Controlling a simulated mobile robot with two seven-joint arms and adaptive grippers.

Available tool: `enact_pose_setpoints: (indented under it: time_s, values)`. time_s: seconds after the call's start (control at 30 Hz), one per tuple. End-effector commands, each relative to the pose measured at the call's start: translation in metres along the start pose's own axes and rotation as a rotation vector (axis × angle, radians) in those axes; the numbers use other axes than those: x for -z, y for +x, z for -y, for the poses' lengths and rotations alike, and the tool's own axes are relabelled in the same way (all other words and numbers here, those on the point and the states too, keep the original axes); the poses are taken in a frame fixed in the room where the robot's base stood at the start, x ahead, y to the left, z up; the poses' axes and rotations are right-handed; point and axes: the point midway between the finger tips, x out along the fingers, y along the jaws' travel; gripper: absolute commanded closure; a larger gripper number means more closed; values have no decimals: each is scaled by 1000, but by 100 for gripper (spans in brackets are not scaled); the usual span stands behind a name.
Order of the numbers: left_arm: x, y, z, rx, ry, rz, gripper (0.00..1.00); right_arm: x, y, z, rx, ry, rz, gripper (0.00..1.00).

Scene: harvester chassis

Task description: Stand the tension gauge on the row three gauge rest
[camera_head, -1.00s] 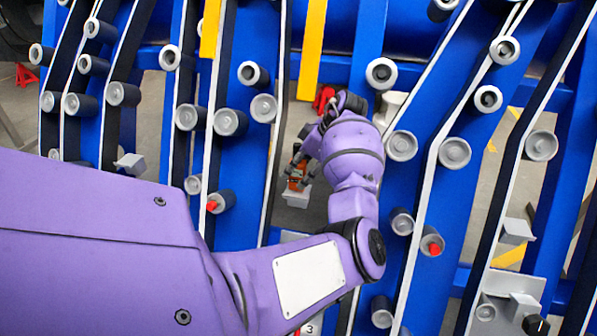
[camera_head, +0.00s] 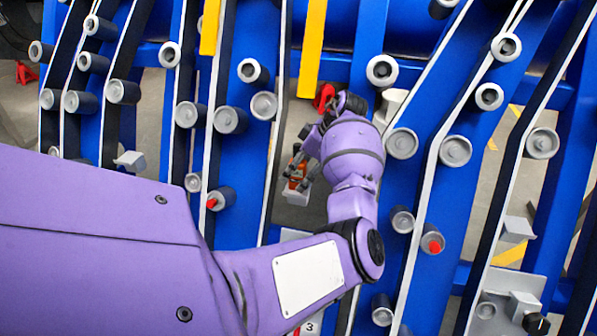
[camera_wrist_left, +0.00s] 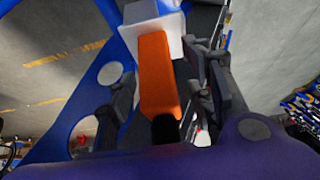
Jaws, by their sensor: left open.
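The orange tension gauge (camera_head: 296,180) stands at a small light-grey rest (camera_head: 298,197) in the gap between the blue frames, partly hidden by my gripper. In the left wrist view the gauge (camera_wrist_left: 157,75) is a long orange body with a black end, and its far end meets the pale block of the rest (camera_wrist_left: 172,28). My left gripper (camera_head: 300,158) is open, with its dark fingers on either side of the gauge. I cannot tell whether a finger touches it. A plate marked 3 (camera_head: 310,327) shows at the bottom. My right gripper is out of view.
Blue row frames with grey rollers (camera_head: 230,120) and dark belts stand close on both sides of my arm. Another grey bracket (camera_head: 516,230) is at the right, and one (camera_head: 130,161) at the left. Yellow bars (camera_head: 312,45) hang above.

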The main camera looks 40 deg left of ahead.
Motion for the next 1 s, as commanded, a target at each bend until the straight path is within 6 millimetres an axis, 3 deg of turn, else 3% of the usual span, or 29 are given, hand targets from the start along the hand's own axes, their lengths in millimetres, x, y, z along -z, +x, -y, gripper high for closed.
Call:
enact_pose_setpoints:
  time_s: [0.17, 0.4, 0.6, 1.0]
  values:
    - [0, -23, -1, -5, -1, 0, 52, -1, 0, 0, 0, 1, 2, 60]
    - [1, -76, -1, -5, -1, 0, 52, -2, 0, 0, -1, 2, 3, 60]
    - [0, -108, -1, -4, -1, 0, 52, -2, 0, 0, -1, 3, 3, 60]
    - [1, -120, 0, -2, -1, -1, 52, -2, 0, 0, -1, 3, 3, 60]
